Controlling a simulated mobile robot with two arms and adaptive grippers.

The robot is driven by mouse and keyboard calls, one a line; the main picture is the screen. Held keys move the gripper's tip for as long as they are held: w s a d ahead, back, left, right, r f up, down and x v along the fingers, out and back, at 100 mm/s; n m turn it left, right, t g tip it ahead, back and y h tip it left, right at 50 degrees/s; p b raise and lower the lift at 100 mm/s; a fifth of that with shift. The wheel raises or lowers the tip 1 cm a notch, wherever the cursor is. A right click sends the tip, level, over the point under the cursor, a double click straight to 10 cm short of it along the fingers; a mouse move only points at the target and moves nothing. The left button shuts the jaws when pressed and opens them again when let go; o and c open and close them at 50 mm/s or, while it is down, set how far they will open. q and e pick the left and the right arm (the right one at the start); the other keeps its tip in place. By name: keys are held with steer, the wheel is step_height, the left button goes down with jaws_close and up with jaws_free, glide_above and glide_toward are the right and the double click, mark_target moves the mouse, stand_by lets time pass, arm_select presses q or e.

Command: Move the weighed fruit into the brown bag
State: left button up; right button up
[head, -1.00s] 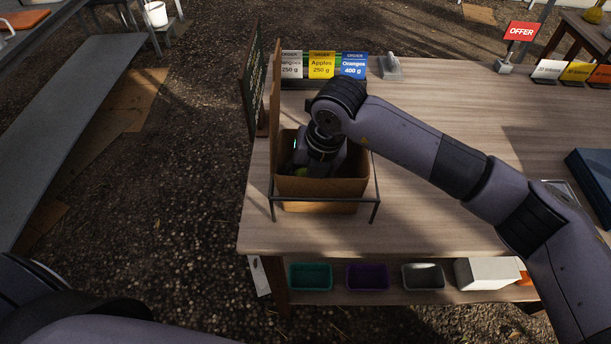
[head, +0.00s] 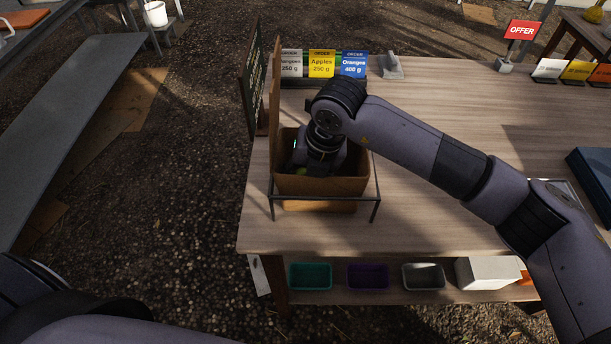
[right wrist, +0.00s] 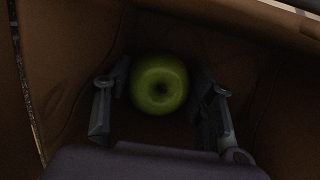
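The brown bag (head: 322,187) stands open in a thin dark wire frame at the left end of the wooden table. My right gripper (right wrist: 161,85) reaches down inside it, mostly hidden by the bag walls and my wrist in the head view. In the right wrist view a green apple (right wrist: 159,84) lies deep in the bag between the two fingers. The fingers are spread, with narrow dark gaps seen on both sides of the apple. A bit of green also shows in the bag in the head view. My left gripper is out of view.
Order cards for mangoes, apples (head: 322,64) and oranges (head: 354,65) stand behind the bag. A dark board (head: 256,85) stands at its left. Several small bins, including a teal one (head: 310,277), sit on the shelf below. The tabletop right of the bag is mostly clear under my arm.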

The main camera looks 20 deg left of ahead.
steer(key=o, duration=0.5)
steer(key=shift+r+p, duration=2.1)
steer(key=shift+r, duration=2.15)
step_height(320, 180, up, 11)
steer(key=p, duration=0.4)
steer(key=shift+f+p, duration=0.2)
steer(key=shift+p, duration=0.1)
